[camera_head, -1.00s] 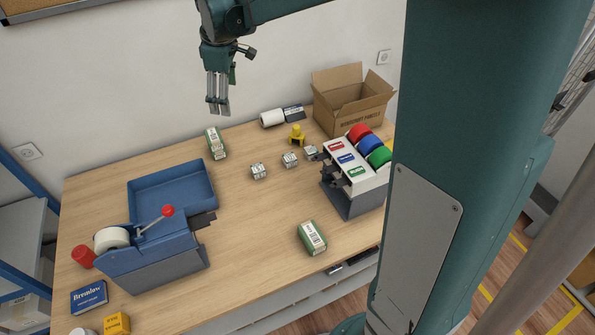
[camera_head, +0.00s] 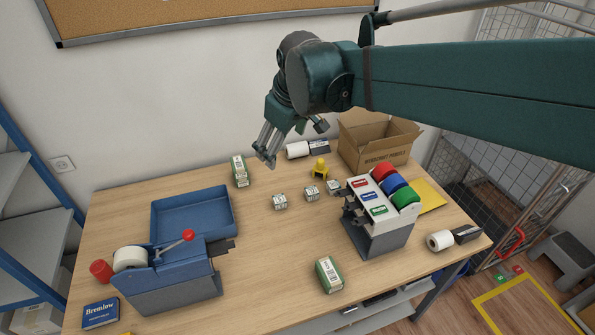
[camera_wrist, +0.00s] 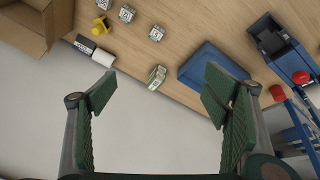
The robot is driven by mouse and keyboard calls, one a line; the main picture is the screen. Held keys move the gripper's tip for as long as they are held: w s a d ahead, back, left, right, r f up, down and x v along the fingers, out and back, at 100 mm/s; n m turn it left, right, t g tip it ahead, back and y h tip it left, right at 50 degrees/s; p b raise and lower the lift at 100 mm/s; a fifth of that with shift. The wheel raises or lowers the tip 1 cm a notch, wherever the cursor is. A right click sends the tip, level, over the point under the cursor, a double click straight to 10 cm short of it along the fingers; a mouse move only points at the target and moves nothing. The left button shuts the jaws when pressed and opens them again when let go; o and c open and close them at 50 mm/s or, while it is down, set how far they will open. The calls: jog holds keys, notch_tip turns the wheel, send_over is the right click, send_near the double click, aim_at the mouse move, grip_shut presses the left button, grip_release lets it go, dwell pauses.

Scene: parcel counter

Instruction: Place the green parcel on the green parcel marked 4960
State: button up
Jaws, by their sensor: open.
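One green parcel (camera_head: 240,172) with a white label stands at the back of the counter, right of the blue tray; it also shows in the wrist view (camera_wrist: 157,77). Another green parcel (camera_head: 328,274) with a white label lies near the front edge, outside the wrist view. The numbers on both labels are too small to read. My gripper (camera_head: 266,158) is open and empty, up in the air near the back parcel, apart from it. In the wrist view its fingers (camera_wrist: 160,98) are spread wide, with the back parcel between and beyond them.
A blue tray (camera_head: 157,222) and a blue tape dispenser (camera_head: 175,290) stand at left. Small white boxes (camera_head: 280,202), a yellow object (camera_head: 319,168) and an open carton (camera_head: 372,153) are at the back. A tape-roll stand (camera_head: 385,240) is right.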

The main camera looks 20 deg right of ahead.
jog(key=s+d+f+m+t, duration=0.1)
jog(key=s+f+m, duration=0.2)
jog(key=s, duration=0.6)
jog(key=s+d+f+m+t, duration=0.1)
jog(key=s+f+m, duration=0.2)
jog(key=s, duration=0.7)
jog(key=shift+d+t, duration=0.3)
jog(key=shift+d, duration=0.1)
jog(key=shift+f, duration=0.15)
notch_tip(320, 180, down, 9)
jog(key=b, duration=0.9)
jog(key=shift+f, duration=0.1)
